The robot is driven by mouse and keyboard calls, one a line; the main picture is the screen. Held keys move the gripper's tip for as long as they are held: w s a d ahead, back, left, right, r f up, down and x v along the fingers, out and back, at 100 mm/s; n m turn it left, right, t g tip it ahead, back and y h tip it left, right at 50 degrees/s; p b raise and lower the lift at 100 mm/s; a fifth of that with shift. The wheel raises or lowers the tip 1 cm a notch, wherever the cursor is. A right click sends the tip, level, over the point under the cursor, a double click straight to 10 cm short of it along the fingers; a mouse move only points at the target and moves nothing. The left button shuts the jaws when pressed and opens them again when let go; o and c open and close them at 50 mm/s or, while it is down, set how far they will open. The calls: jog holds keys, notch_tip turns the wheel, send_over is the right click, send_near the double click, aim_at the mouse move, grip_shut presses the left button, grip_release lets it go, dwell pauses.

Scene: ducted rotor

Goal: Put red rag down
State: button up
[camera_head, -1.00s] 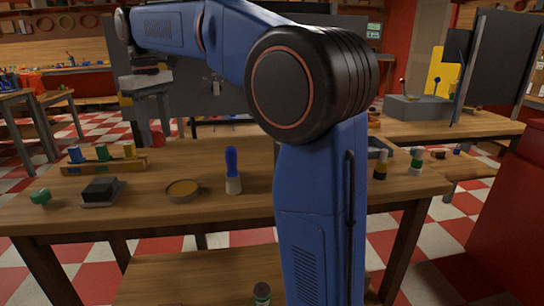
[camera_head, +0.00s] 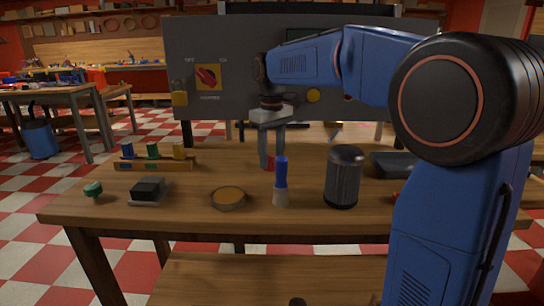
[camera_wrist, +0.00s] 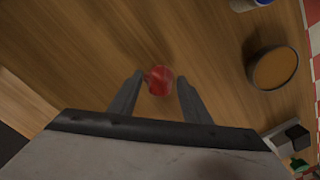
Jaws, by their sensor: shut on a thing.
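My gripper (camera_head: 271,158) points down over the wooden workbench (camera_head: 130,212), behind the blue-topped bottle. It is shut on the red rag (camera_wrist: 159,80), a small crumpled red bundle between the fingertips in the wrist view. In the head view only a bit of the rag (camera_head: 269,164) shows at the fingertips, partly behind a finger. The rag is at or just above the bench top; I cannot tell whether it touches the wood.
The blue-topped bottle (camera_head: 281,182) and a black ribbed cylinder (camera_head: 344,178) stand close in front. A round tin (camera_head: 228,198), dark block (camera_head: 149,190), green knob (camera_head: 93,189) and rack (camera_head: 153,164) are to the left. A grey panel (camera_head: 240,100) rises behind; a dark tray (camera_head: 393,166) is right.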

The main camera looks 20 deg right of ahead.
aim_at(271, 155)
jog(key=o, duration=1)
jog(key=shift+a+f, duration=0.1)
jog(key=shift+o, duration=0.2)
notch_tip(271, 155, up, 12)
